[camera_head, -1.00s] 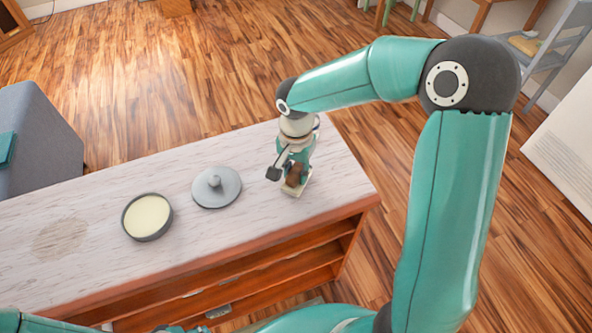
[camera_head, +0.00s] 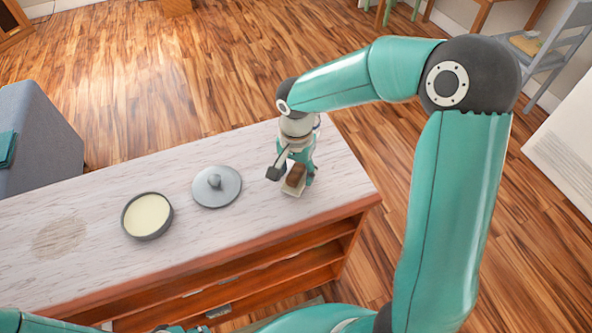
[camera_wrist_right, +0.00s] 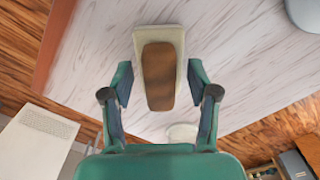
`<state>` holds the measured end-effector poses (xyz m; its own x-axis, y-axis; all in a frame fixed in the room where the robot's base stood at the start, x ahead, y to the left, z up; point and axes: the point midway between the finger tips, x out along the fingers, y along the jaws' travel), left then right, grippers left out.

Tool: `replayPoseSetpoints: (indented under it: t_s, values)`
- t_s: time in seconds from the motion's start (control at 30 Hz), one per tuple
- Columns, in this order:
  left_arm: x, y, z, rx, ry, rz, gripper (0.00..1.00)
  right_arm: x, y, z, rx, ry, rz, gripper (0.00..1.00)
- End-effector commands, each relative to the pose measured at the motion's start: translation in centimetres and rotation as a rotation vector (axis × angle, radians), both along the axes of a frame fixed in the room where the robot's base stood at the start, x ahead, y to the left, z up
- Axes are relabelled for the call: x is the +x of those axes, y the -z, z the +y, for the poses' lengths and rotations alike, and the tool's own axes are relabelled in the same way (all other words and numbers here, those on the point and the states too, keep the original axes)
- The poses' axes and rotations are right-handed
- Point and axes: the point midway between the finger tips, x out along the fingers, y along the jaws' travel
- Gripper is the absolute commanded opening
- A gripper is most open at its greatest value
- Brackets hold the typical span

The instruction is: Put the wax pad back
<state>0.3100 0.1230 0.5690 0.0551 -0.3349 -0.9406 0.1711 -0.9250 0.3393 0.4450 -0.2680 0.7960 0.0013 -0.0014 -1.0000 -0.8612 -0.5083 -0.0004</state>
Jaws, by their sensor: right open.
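The wax pad (camera_head: 295,178) has a pale cream base and a brown rounded handle. It is at the right end of the counter top, and it also shows in the right wrist view (camera_wrist_right: 159,75). My right gripper (camera_head: 290,172) is over it, pointing down. In the right wrist view my right gripper (camera_wrist_right: 162,92) is open, one finger on each side of the brown handle, with gaps between. Whether the base rests fully on the counter is hard to tell. My left gripper does not show.
A round dark pan with cream filling (camera_head: 148,217) and a grey lid with a knob (camera_head: 217,187) stand left of the pad on the pale counter (camera_head: 110,188). A stained patch (camera_head: 60,238) marks its left part.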

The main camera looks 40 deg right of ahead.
Motion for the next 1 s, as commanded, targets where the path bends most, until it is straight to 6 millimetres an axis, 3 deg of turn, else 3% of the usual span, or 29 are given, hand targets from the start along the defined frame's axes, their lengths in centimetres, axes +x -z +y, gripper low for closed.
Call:
replayPoseSetpoints:
  t_s: [0.33, 1.0]
  values:
    - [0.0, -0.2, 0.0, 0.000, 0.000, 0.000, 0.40, 0.0, -0.3, 0.0, 0.000, 0.000, 0.000, 0.59]
    - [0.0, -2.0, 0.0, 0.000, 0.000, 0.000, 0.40, 0.0, -3.0, 0.0, 0.000, 0.000, 0.000, 0.59]
